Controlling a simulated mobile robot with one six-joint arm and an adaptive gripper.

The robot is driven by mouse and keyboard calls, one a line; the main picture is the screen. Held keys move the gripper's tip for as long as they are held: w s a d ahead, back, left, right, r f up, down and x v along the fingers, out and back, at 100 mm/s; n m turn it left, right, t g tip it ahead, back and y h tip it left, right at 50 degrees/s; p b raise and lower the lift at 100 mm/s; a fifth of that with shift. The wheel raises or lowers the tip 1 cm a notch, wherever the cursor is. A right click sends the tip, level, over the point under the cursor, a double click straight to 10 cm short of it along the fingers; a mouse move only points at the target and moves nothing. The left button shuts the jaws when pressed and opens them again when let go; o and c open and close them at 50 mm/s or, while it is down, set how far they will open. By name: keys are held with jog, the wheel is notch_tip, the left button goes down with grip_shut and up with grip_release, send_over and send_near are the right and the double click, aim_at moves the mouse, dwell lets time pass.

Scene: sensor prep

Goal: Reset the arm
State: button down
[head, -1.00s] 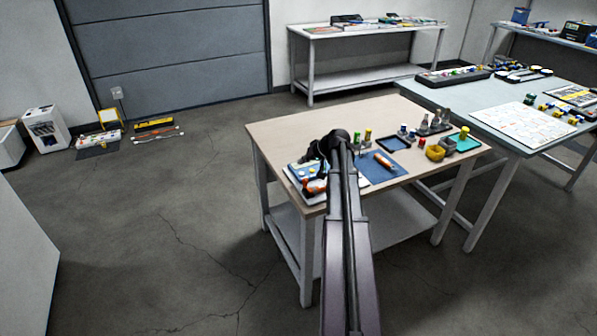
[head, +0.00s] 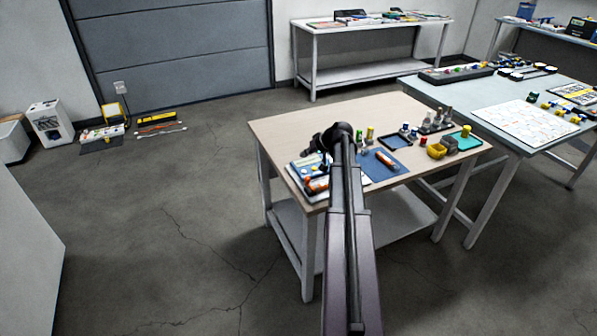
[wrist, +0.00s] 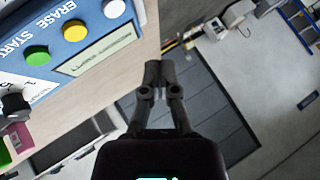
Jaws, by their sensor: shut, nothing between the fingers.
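My arm reaches forward from the bottom of the head view over the near left corner of the wooden table (head: 300,127). My gripper (wrist: 154,68) is shut and empty in the wrist view, its two fingertips together. In the head view the arm's end hides most of it. In the wrist view, a blue panel (wrist: 60,48) with green, yellow and white buttons and the words START and ERASE lies to the left of the fingers, apart from them. In the head view this panel (head: 303,165) is at the table's near left corner, partly hidden by my arm.
A blue mat (head: 385,170) with an orange-handled tool lies right of my arm. A yellow bin (head: 436,151), a dark tray (head: 394,142) and small bottles stand farther right. Another table (head: 450,95) adjoins at right. The table's back left is clear.

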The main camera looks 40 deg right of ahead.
jog(key=shift+s, duration=0.1)
jog(key=a+n+g+p, duration=0.1)
jog(key=a+g+p, duration=0.2)
jog(key=a, duration=1.2)
jog(key=s+a+r+n+g+h+p, duration=0.1)
jog(key=s+a, duration=0.4)
jog(key=a, duration=0.5)
jog(key=s+a+r+n+g+h+p, duration=0.1)
jog(key=s+a+p, duration=0.3)
jog(key=a, duration=0.5)
jog(key=s+a+r+n+g+h+p, duration=0.1)
jog(key=s+a+r+g+p, duration=0.2)
jog(key=s+a, duration=0.4)
jog(key=a, duration=0.3)
jog(key=shift+a+r+n+g, duration=0.15)
jog(key=shift+a+n+g, duration=0.15)
jog(key=shift+s, duration=0.1)
